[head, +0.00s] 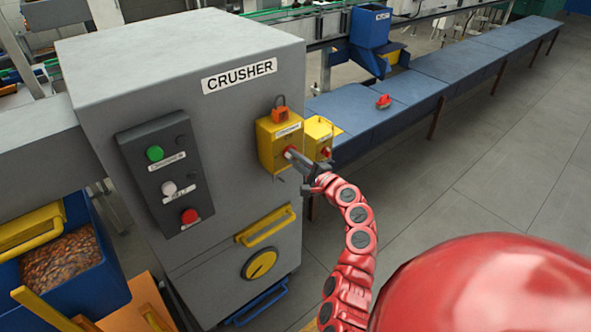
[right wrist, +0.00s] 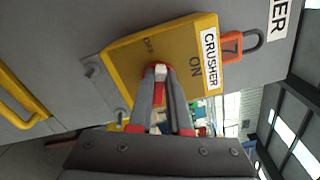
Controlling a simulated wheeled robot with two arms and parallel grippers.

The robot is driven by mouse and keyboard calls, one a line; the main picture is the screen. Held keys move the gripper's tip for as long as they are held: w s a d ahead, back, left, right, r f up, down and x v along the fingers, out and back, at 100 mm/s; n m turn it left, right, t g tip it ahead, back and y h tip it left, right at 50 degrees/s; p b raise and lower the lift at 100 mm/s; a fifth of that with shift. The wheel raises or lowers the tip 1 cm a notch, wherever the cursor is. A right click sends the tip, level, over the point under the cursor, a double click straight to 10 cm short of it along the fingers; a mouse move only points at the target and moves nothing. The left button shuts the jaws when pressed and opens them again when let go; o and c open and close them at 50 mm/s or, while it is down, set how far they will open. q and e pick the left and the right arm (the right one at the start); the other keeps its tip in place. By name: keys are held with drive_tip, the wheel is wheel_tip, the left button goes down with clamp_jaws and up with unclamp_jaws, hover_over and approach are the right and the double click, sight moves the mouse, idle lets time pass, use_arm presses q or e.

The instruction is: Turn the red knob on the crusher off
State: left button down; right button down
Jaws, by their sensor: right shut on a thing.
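The grey crusher (head: 235,135) carries a yellow switch box (head: 268,143) on its right side. In the right wrist view this yellow box (right wrist: 183,55) bears the words OFF, ON and CRUSHER. My right gripper (head: 291,155) is at the box's face, shut on the red knob (head: 287,152). In the right wrist view the fingertips (right wrist: 161,74) close around the knob (right wrist: 160,66), hiding most of it. I cannot tell which word the knob points to. My left gripper is not in view.
An orange padlock (right wrist: 231,47) marked 7 hangs at the box's edge. A second yellow box (head: 319,133) sits just right of the first. A dark button panel (head: 160,175) is on the crusher's front. A blue bench (head: 445,68) runs back right; floor beside it is clear.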

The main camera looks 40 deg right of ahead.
drive_tip(key=shift+a+f+n+b, duration=0.1)
drive_tip(key=shift+f+n+b, duration=0.1)
drive_tip(key=shift+n+b, duration=1.15)
drive_tip(key=shift+f+n+b, duration=0.15)
drive_tip(key=shift+n+b, duration=0.8)
drive_tip(key=shift+b, duration=0.7)
drive_tip(key=c, duration=0.9)
unclamp_jaws()
drive_tip(key=shift+o, duration=0.2)
drive_tip(key=s+d+b, duration=0.1)
drive_tip(key=s+b, duration=0.2)
drive_tip(key=s, duration=1.4)
drive_tip(key=shift+s+d, duration=0.2)
